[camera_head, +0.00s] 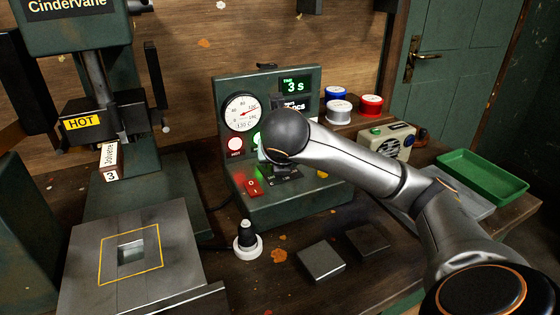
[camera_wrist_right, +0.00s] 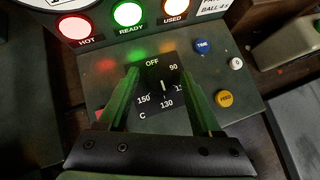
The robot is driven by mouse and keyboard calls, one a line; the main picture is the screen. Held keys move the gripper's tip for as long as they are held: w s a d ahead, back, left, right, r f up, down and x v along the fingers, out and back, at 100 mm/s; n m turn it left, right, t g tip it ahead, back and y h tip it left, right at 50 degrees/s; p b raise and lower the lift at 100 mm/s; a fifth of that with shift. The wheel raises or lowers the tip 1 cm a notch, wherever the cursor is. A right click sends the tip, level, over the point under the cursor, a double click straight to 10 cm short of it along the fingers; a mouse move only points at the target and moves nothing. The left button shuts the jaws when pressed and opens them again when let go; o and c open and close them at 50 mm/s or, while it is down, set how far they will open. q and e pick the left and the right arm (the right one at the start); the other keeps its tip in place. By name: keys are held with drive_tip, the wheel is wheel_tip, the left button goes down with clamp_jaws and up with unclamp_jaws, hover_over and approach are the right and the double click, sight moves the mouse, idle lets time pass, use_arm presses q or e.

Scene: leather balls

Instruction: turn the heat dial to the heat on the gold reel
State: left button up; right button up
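The heat dial (camera_wrist_right: 163,88) is a dark square face in the right wrist view. It is marked OFF, 90, 130, 150 and C, with one mark partly hidden. A short pale line shows near its middle; I cannot tell which mark it points to. My right gripper (camera_wrist_right: 160,76) is open, one finger on each side of the dial's middle. Contact with a knob cannot be made out. In the head view my right wrist hides most of the dial. Blue (camera_head: 336,93), white (camera_head: 339,110) and red (camera_head: 371,105) reels stand at the back; I see no gold reel. My left gripper is not in view.
The green control box (camera_head: 300,205) carries a round gauge (camera_head: 241,113), a "3 s" display (camera_head: 295,85), lamps and a red switch (camera_head: 253,187). A press with a HOT sign (camera_head: 82,123) stands left. A green tray (camera_head: 485,176) and a small radio-like box (camera_head: 387,141) are right.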

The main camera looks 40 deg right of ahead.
drive_tip(key=shift+o, duration=0.3)
drive_tip(key=shift+r, duration=0.1)
drive_tip(key=shift+s+a+r, duration=0.15)
drive_tip(key=shift+s+r, duration=0.05)
drive_tip(key=shift+r, duration=0.05)
drive_tip(key=p+v, duration=0.5)
drive_tip(key=v, duration=0.2)
drive_tip(key=shift+r+p, duration=0.3)
drive_tip(key=shift+p, duration=0.1)
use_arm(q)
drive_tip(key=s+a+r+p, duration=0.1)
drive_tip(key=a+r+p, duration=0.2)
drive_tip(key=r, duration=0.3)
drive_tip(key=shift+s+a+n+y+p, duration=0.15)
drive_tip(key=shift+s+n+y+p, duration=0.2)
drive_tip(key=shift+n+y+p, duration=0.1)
use_arm(e)
drive_tip(key=v, duration=0.4)
drive_tip(key=shift+s+a+f, duration=0.1)
drive_tip(key=shift+s+a, duration=0.05)
drive_tip(key=shift+s, duration=0.05)
